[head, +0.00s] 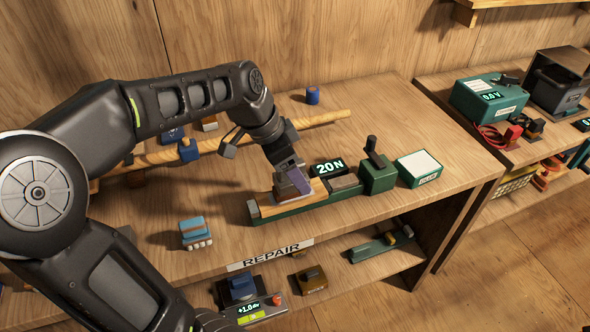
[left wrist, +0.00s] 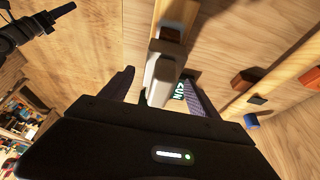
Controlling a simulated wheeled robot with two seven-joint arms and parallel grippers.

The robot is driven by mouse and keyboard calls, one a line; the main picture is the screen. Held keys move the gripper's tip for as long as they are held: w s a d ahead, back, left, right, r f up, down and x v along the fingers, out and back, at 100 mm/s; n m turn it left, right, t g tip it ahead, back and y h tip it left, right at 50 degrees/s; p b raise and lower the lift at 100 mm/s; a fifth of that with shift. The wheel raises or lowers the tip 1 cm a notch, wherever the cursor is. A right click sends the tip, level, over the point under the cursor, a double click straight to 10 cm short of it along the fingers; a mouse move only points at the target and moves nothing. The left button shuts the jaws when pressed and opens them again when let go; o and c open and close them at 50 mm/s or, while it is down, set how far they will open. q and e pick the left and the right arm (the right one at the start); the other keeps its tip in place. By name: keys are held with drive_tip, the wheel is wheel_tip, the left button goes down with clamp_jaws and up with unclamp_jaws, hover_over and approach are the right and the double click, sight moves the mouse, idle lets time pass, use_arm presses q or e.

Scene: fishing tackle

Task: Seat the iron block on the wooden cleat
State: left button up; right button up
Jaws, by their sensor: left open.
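The grey iron block (head: 292,190) is at the left part of a long green fixture, on or just above the tan wooden cleat (head: 319,188). In the left wrist view the block (left wrist: 163,70) shows between the fingers, with the wood (left wrist: 174,14) behind it. My left gripper (head: 288,174) reaches down over the block and partly hides it. Its fingers (left wrist: 160,92) are apart, with gaps to the block on both sides. Whether the block lies fully flat is hidden. My right gripper is not seen.
A 20 N display (head: 328,168), a green lever housing (head: 378,178) and a white-topped green box (head: 419,168) stand close on the right. A wooden rod (head: 325,117) lies behind. A blue-topped item (head: 194,229) stands front left.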

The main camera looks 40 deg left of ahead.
use_arm(q)
drive_tip(key=v, duration=0.7)
drive_tip(key=shift+r, duration=0.2)
idle(0.7)
